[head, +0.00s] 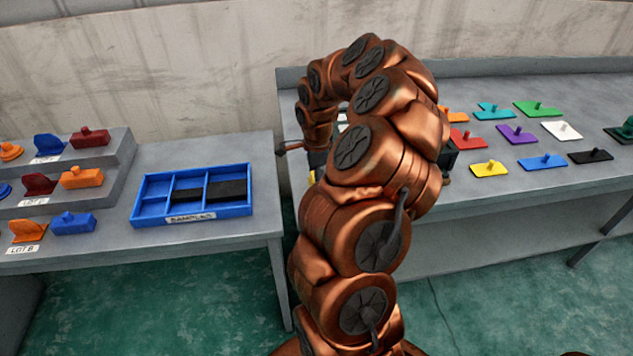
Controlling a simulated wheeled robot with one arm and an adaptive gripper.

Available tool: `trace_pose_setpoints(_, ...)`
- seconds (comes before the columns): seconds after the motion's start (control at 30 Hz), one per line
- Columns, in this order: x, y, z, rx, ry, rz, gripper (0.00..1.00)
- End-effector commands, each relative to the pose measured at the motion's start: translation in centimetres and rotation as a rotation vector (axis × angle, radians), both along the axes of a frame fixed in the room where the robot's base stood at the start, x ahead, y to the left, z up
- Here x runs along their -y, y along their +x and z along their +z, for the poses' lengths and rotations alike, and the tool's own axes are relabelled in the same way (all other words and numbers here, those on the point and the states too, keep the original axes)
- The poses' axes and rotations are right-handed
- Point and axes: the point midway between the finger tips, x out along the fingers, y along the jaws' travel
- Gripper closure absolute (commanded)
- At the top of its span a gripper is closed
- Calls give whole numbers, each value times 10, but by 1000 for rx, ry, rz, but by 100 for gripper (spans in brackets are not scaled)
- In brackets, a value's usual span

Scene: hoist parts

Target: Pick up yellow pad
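A yellow pad (489,170), a flat plate with a small knob on top, lies on the right-hand table (520,205), at the front left of a group of coloured pads. My arm bends up and over in the middle of the picture, and its end points down at the left end of that table. My gripper (318,160) shows only as a dark part beside the arm. The arm hides most of it, so its fingers and anything between them cannot be seen. It is well left of the yellow pad, apart from it. A small yellow patch (311,177) shows below it; I cannot tell what it is.
Near the yellow pad lie red (467,139), purple (516,134), blue (542,162), white (562,131) and black (590,156) pads. A blue divided tray (140,208) sits on the left table, beside a grey stepped stand (118,160) with coloured parts. A gap separates the tables.

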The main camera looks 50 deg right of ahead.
Motion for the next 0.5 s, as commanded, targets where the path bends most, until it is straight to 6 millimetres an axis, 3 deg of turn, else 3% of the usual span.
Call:
trace_pose_setpoints(0.07, 0, 0, 0, 0, 0, 0, 29)
trace_pose_setpoints(0.43, 0, 0, 0, 0, 0, 0, 68)
trace_pose_setpoints(0.5, 0, 0, 0, 0, 0, 0, 70)
